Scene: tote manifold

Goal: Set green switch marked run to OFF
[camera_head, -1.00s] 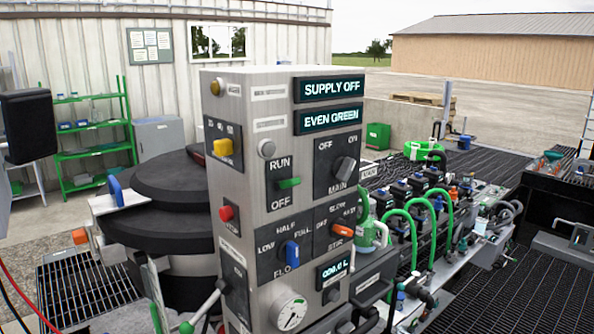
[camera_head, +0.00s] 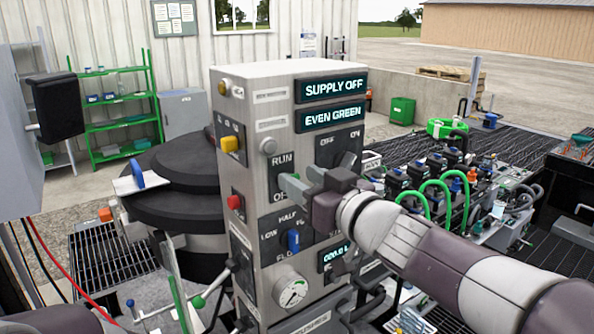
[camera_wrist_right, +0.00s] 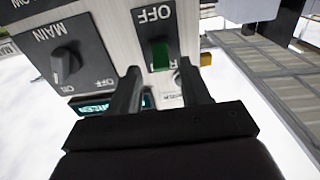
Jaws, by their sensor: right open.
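The RUN/OFF switch plate (camera_head: 280,161) is on the front of the grey control panel (camera_head: 246,100), with RUN at the top and OFF at the bottom. In the head view its lever is mostly hidden by my right gripper (camera_head: 298,180). The right wrist view sees the panel upside down. There the green switch lever (camera_wrist_right: 160,55) shows just beyond and between the two fingertips of my right gripper (camera_wrist_right: 158,76), with the OFF label above it. The gripper is open. I cannot tell whether a finger touches the lever. My left gripper is not in view.
The MAIN knob (camera_wrist_right: 66,64) sits beside the switch. A yellow knob (camera_head: 230,144), a red button (camera_head: 234,202) and a blue FLOW knob (camera_head: 293,240) surround it. The displays (camera_head: 331,87) read SUPPLY OFF and EVEN GREEN. A hose manifold (camera_head: 440,175) stands to the right.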

